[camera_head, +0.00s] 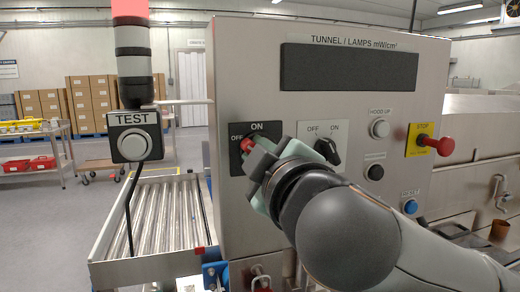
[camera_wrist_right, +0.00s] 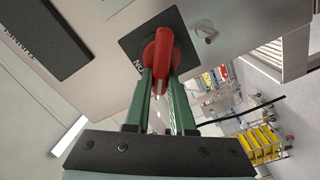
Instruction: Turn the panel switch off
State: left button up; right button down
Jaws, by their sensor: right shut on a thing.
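The panel switch is a red rotary knob (camera_head: 247,146) on a black plate marked ON at the top and OFF at the left. It sits on the front of the metal control panel (camera_head: 228,70). My right gripper (camera_head: 256,158) is at the knob, with its arm coming in from the lower right. In the right wrist view the red knob (camera_wrist_right: 162,60) stands between the green fingers of my right gripper (camera_wrist_right: 160,82), which is shut on it. The gripper hides much of the plate in the head view, and I cannot tell which mark the knob points to. My left gripper is out of view.
A black OFF/ON selector (camera_head: 328,150) is close to the right of my gripper. A red stop button (camera_head: 436,145) and blue reset button (camera_head: 410,206) are further right. A test button box (camera_head: 134,137) hangs left of the panel, above a roller conveyor (camera_head: 165,215).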

jog(key=shift+s+a+f+n, duration=0.1)
jog(key=shift+f+n, duration=0.1)
jog(key=shift+n, duration=0.95)
jog(key=shift+w+f+n, duration=0.1)
jog(key=shift+f+n, duration=0.05)
jog(key=shift+n, duration=1.05)
jog(key=shift+s+a+f+n, duration=0.1)
jog(key=shift+f+n, duration=0.1)
jog(key=shift+n, duration=0.95)
jog(key=c, duration=0.8)
grip_release()
jog(key=shift+o, duration=0.2)
jog(key=b+v, duration=0.2)
jog(key=v, duration=1)
jog(key=shift+s, duration=0.25)
jog(key=shift+d, duration=0.15)
